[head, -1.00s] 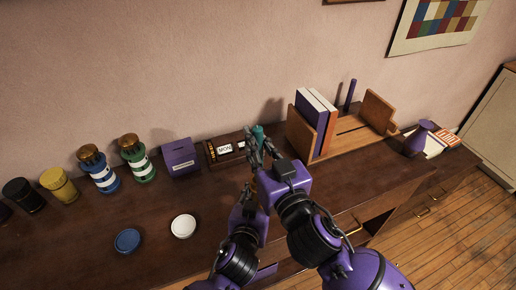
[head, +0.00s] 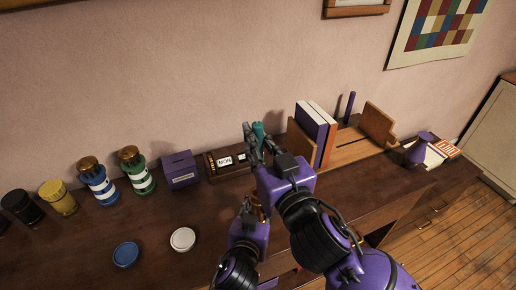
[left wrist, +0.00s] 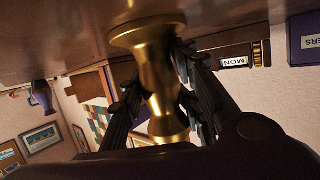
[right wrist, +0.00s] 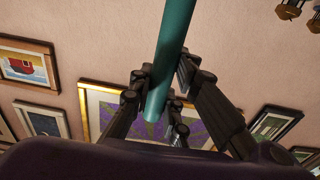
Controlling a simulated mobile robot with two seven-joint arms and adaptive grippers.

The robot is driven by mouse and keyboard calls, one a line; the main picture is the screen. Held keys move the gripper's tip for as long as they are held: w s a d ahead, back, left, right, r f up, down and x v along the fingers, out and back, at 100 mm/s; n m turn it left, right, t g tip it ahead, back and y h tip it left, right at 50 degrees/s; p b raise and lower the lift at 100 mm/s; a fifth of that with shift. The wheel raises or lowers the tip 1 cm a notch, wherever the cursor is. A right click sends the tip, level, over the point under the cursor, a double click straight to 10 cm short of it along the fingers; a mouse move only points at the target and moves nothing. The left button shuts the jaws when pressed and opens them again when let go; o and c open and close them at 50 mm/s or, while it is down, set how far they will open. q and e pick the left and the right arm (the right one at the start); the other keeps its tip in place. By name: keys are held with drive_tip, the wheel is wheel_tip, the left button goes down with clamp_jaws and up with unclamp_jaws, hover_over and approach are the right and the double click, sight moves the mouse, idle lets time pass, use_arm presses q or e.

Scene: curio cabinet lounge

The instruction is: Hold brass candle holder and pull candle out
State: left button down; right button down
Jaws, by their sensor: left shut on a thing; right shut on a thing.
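The brass candle holder (left wrist: 156,62) shows in the left wrist view, which is upside down, with its round foot at the tabletop. My left gripper (left wrist: 153,80) is shut around its waist, fingers on both sides. The candle's top (head: 258,130) also shows beside the right gripper (head: 251,139) in the head view. Its lower end is out of sight.
A day-block calendar (head: 224,162) and a purple box (head: 181,170) stand left of the grippers. A wooden book rack (head: 345,151) with books is close on the right. Striped jars, a blue dish (head: 125,254) and a white dish (head: 183,239) are farther left.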

sight(257, 124)
use_arm(q)
drive_tip(key=shift+s+a+f, duration=0.1)
drive_tip(key=shift+a+f, duration=0.05)
drive_tip(key=shift+f, duration=0.3)
use_arm(e)
drive_tip(key=shift+r, duration=2.75)
use_arm(q)
drive_tip(key=c, duration=1.2)
unclamp_jaws()
drive_tip(key=v, duration=1.2)
drive_tip(key=shift+r, duration=0.35)
